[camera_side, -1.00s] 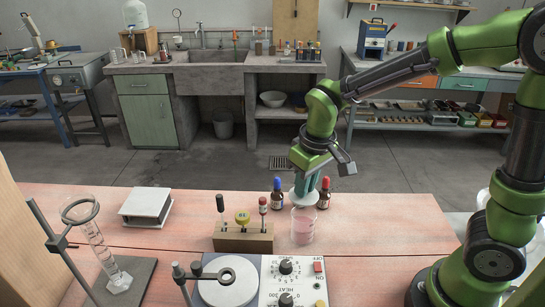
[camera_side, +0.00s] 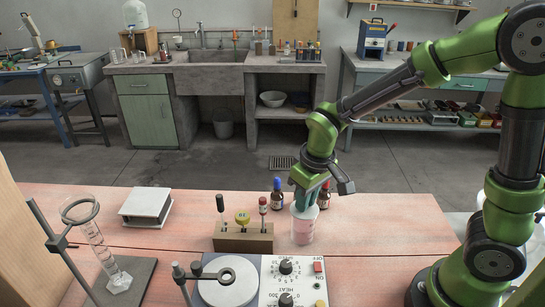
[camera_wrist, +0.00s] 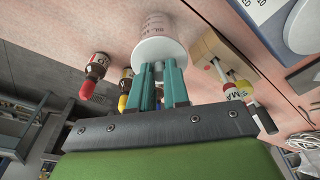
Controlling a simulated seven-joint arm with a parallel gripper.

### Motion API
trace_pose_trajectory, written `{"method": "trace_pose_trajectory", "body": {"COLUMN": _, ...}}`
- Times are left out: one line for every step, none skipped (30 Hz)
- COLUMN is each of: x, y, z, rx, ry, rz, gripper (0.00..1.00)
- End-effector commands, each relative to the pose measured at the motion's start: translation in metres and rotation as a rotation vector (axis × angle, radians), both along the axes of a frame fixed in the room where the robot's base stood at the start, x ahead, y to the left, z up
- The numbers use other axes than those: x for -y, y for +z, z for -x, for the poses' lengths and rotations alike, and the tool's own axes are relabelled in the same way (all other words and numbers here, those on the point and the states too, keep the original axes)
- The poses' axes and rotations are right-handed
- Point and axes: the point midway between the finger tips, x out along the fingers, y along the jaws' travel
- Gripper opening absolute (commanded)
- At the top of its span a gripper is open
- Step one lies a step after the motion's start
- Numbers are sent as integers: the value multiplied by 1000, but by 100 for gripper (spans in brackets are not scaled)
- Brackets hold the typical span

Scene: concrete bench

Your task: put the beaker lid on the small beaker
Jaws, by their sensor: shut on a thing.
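The beaker lid (camera_wrist: 158,50) is a pale white disc, set across the beaker's mouth. In the side view the lid (camera_side: 304,211) looks level with the rim; whether it is fully seated I cannot tell. My gripper (camera_side: 307,200) points down over the beaker, its teal fingers (camera_wrist: 158,72) shut on the lid's knob, which they mostly hide.
A blue-capped bottle (camera_side: 277,194) and a red-capped bottle (camera_side: 324,196) stand just behind the beaker. A wooden rack (camera_side: 243,238) with upright tools is close on the left. A hotplate (camera_side: 270,279) lies in front. The bench right of the beaker is clear.

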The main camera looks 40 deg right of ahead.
Motion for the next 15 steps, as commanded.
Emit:
{"method": "trace_pose_trajectory", "body": {"x": 0, "y": 0, "z": 0, "rx": 0, "ry": 0, "rz": 0, "gripper": 0}}
{"method": "trace_pose_trajectory", "body": {"x": 0, "y": 0, "z": 0, "rx": 0, "ry": 0, "rz": 0, "gripper": 0}}
{"method": "trace_pose_trajectory", "body": {"x": 0, "y": 0, "z": 0, "rx": 0, "ry": 0, "rz": 0, "gripper": 0}}
{"method": "trace_pose_trajectory", "body": {"x": 0, "y": 0, "z": 0, "rx": 0, "ry": 0, "rz": 0, "gripper": 0}}
{"method": "trace_pose_trajectory", "body": {"x": 0, "y": 0, "z": 0, "rx": 0, "ry": 0, "rz": 0, "gripper": 0}}
{"method": "trace_pose_trajectory", "body": {"x": 0, "y": 0, "z": 0, "rx": 0, "ry": 0, "rz": 0, "gripper": 0}}
{"method": "trace_pose_trajectory", "body": {"x": 0, "y": 0, "z": 0, "rx": 0, "ry": 0, "rz": 0, "gripper": 0}}
{"method": "trace_pose_trajectory", "body": {"x": 0, "y": -1, "z": 0, "rx": 0, "ry": 0, "rz": 0, "gripper": 0}}
{"method": "trace_pose_trajectory", "body": {"x": 0, "y": -2, "z": 0, "rx": -1, "ry": 0, "rz": 0, "gripper": 0}}
{"method": "trace_pose_trajectory", "body": {"x": 0, "y": -2, "z": 0, "rx": -1, "ry": 0, "rz": 0, "gripper": 0}}
{"method": "trace_pose_trajectory", "body": {"x": 0, "y": -3, "z": 0, "rx": -1, "ry": 0, "rz": 0, "gripper": 0}}
{"method": "trace_pose_trajectory", "body": {"x": 0, "y": -3, "z": 0, "rx": -1, "ry": 0, "rz": 0, "gripper": 0}}
{"method": "trace_pose_trajectory", "body": {"x": 0, "y": -4, "z": 0, "rx": -1, "ry": 0, "rz": 0, "gripper": 0}}
{"method": "trace_pose_trajectory", "body": {"x": 0, "y": -4, "z": 0, "rx": -1, "ry": 0, "rz": 0, "gripper": 0}}
{"method": "trace_pose_trajectory", "body": {"x": 0, "y": -4, "z": 0, "rx": -1, "ry": 0, "rz": 0, "gripper": 0}}
